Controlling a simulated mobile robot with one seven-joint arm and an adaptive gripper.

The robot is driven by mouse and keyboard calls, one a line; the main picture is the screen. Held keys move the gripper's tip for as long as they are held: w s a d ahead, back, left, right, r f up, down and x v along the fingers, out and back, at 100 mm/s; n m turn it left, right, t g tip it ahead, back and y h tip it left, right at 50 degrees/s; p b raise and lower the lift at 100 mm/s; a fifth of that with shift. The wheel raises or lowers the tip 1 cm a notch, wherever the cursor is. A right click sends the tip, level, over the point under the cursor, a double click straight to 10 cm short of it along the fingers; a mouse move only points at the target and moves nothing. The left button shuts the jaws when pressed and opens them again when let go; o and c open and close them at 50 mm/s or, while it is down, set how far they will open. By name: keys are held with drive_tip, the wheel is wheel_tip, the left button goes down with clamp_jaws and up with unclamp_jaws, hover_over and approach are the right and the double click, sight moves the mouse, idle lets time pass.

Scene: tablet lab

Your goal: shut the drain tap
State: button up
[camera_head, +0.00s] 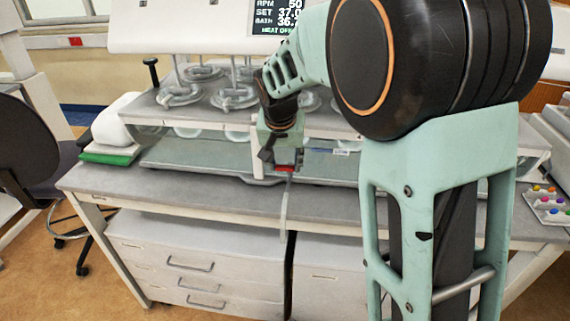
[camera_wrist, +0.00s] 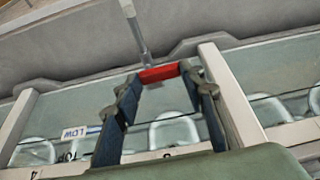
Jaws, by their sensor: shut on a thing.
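The drain tap's red handle (camera_head: 285,169) is low on the front of the dissolution bath, above the bench edge. In the wrist view the red handle (camera_wrist: 160,73) lies crosswise between the two fingertips, with a grey spout or tube (camera_wrist: 138,33) running from it towards the top of the picture. My gripper (camera_head: 283,163) is at the tap from above. In the wrist view my gripper (camera_wrist: 159,78) has a finger at each end of the red handle and is shut on it. The fingers partly hide the handle's ends, and the tap body is hard to make out.
The glass-fronted bath (camera_head: 210,160) with several vessels stands on the grey bench (camera_head: 170,197). A pale tube (camera_head: 284,205) hangs over the bench edge below the tap. A green-based white object (camera_head: 110,155) stands left, and a tray of coloured pieces (camera_head: 548,203) right.

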drive_tip(key=shift+m, duration=0.3)
drive_tip(key=o, duration=1.2)
drive_tip(key=shift+c, duration=0.2)
drive_tip(key=v, duration=1.2)
drive_tip(key=shift+a, duration=0.2)
drive_tip(key=shift+a, duration=0.1)
